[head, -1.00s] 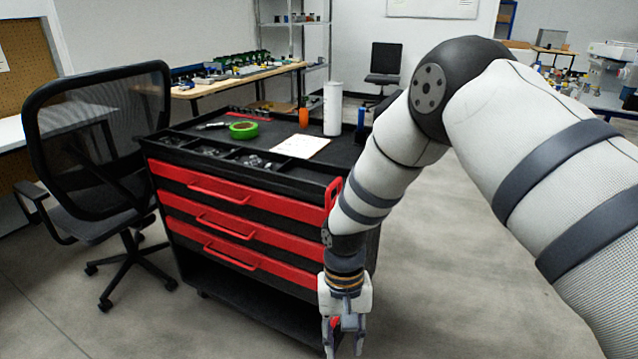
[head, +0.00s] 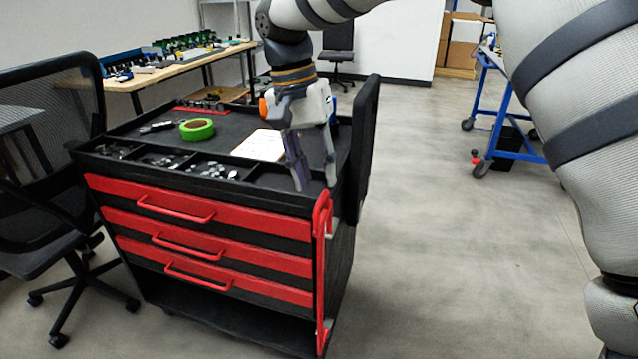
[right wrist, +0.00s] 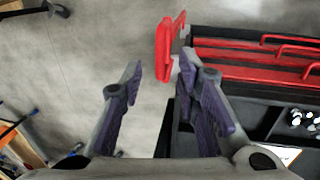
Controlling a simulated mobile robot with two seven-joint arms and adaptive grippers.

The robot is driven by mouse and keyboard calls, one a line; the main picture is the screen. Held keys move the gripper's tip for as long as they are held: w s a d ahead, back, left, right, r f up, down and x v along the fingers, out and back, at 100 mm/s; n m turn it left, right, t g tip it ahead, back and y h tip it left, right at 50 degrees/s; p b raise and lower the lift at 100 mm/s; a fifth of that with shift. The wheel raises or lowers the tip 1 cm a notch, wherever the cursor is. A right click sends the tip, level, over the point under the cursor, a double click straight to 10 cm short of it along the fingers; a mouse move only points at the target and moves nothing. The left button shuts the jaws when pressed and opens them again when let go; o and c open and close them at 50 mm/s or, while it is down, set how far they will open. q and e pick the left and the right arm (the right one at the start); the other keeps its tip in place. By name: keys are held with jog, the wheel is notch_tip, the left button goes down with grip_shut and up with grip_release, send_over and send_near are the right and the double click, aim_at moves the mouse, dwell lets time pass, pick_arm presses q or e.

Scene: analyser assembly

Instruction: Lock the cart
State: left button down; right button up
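The black and red cart (head: 215,240) stands in the middle of the head view, its drawers flush with its front. A red upright bar (head: 322,270) runs down its front right edge; its upper end also shows in the right wrist view (right wrist: 164,52). My right gripper (head: 315,182) is above the cart's front right corner, pointing down, just above the bar's top. In the right wrist view the gripper (right wrist: 159,76) is open and empty, with the bar ahead of the gap between its fingers, apart from them. My left gripper is not in view.
On the cart top lie green tape (head: 197,129), a white sheet (head: 260,145) and small parts in trays. A black upright panel (head: 364,150) rises at its right side. An office chair (head: 45,170) stands close at left. The floor at right is free up to a blue cart (head: 515,140).

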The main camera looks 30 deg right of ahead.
aim_at(320, 198)
jog(key=shift+s+d+f, duration=0.1)
jog(key=shift+s+f, duration=0.05)
jog(key=shift+f, duration=0.7)
jog(key=shift+s+d+f, duration=0.1)
jog(key=shift+s+f, duration=0.05)
jog(key=shift+f, duration=0.65)
jog(key=shift+c, duration=0.4)
grip_shut()
jog(key=shift+w+a, duration=0.1)
